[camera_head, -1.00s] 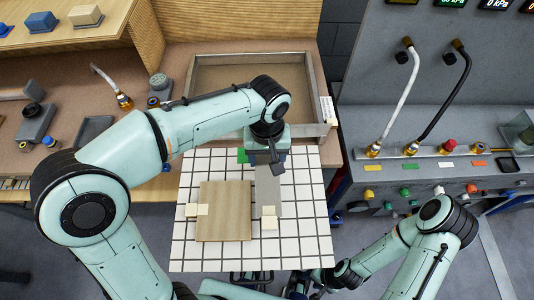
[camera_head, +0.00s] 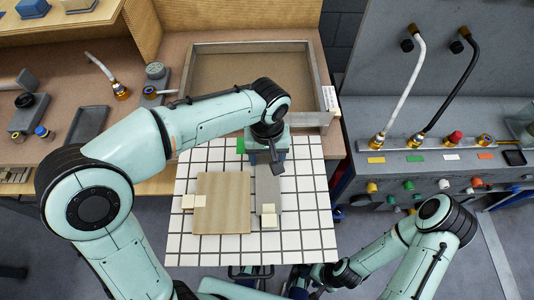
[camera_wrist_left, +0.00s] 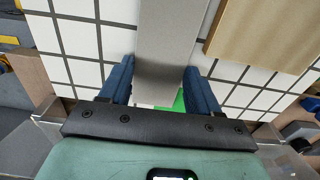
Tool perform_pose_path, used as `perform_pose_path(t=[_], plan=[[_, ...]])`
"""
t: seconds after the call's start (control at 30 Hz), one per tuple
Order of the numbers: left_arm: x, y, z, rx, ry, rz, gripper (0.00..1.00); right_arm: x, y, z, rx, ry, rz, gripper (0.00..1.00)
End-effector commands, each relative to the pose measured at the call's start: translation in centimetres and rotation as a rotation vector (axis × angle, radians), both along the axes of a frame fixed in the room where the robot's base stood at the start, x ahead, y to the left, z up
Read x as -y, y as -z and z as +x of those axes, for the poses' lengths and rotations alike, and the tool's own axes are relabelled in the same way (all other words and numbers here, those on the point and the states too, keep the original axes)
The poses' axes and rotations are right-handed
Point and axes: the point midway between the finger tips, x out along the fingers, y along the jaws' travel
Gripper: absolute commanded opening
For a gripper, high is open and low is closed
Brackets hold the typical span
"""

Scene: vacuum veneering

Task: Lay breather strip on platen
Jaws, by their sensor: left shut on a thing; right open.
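The breather strip (camera_head: 268,190) is a narrow flat grey piece over the white gridded platen (camera_head: 310,190), right of a wooden panel (camera_head: 225,205). My left gripper (camera_head: 276,168) is at the strip's far end. In the left wrist view its blue fingers (camera_wrist_left: 160,88) are on both sides of the grey strip (camera_wrist_left: 168,40), shut on it. I cannot tell whether the strip touches the platen. A cream block (camera_head: 270,220) is at the strip's near end. My right gripper (camera_head: 312,284) is low at the bottom edge, small and partly hidden, away from the strip.
Cream pieces (camera_head: 192,202) are at the panel's left edge. A green patch (camera_head: 240,146) is near the platen's far edge. A shallow framed tray (camera_head: 255,48) stands behind. A grey console (camera_head: 450,165) with hoses and valves is at the right. The platen's right side is clear.

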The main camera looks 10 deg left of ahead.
Motion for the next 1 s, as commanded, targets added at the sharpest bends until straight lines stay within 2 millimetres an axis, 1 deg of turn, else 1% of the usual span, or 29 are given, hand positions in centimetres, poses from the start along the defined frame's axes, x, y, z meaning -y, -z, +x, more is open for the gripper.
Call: perform_pose_path(t=[0.87,0.9,0.93,0.97,1.0], plan=[[0.02,0.31,0.01,0.000,0.000,0.000,0.34,0.01,-0.15,0.04,0.001,0.000,0.000,0.43],[0.01,0.31,0.01,0.000,0.000,0.000,0.75,0.01,-0.15,0.04,0.001,0.000,0.000,0.43],[0.02,0.31,0.01,0.000,0.000,0.000,0.85,0.01,-0.15,0.04,0.001,0.000,0.000,0.43],[0.02,0.31,0.01,0.000,0.000,0.000,0.92,0.01,-0.15,0.04,0.001,0.000,0.000,0.43],[0.02,0.31,0.01,0.000,0.000,0.000,0.92,0.01,-0.15,0.04,0.000,0.000,0.000,0.43]])
